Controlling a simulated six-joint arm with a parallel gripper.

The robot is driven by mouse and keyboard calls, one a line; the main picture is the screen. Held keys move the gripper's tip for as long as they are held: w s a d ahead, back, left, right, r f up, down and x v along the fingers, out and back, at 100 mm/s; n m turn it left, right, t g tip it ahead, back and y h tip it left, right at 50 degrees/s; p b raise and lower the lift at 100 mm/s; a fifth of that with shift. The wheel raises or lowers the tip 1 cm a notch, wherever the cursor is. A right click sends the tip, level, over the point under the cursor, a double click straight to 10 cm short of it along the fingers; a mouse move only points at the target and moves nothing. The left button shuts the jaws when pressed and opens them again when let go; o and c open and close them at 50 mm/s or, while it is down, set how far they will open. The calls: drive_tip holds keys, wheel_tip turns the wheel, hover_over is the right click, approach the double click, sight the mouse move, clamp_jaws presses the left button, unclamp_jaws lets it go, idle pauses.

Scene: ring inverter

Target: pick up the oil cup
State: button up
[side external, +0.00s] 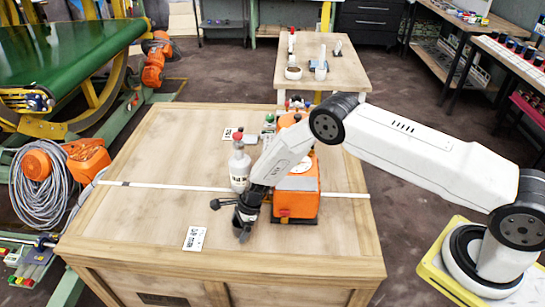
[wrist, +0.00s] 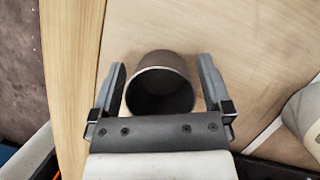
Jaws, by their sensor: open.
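A dark grey, round, open-topped cup (wrist: 161,72), which looks like the oil cup, sits on the wooden surface in the wrist view. My gripper (wrist: 161,64) is open, with one finger on each side of the cup. A narrow gap shows at each finger. In the side external view my gripper (side external: 243,234) points down, low over the front middle of the wooden crate top. I cannot make out the cup there; the gripper seems to hide it.
A white bottle (side external: 239,168) with a red cap stands just behind my gripper. An orange machine (side external: 296,196) stands close to its right. A white label card (side external: 195,239) lies at front left. The crate top (side external: 140,220) is clear at left. A small table (side external: 345,72) stands behind.

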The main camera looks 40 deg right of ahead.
drive_tip(key=c, duration=1.2)
drive_tip(key=shift+r, duration=0.15)
drive_tip(key=shift+r, duration=0.7)
drive_tip(key=shift+s+d+r, duration=0.55)
drive_tip(key=shift+s+r, duration=1.35)
drive_tip(key=shift+s, duration=0.4)
drive_tip(key=shift+s+d+r, duration=0.5)
drive_tip(key=shift+s+r, duration=1.35)
drive_tip(key=shift+s, duration=0.4)
drive_tip(key=shift+s+d+r, duration=0.55)
drive_tip(key=shift+s+r, duration=1.35)
drive_tip(key=shift+s, duration=0.4)
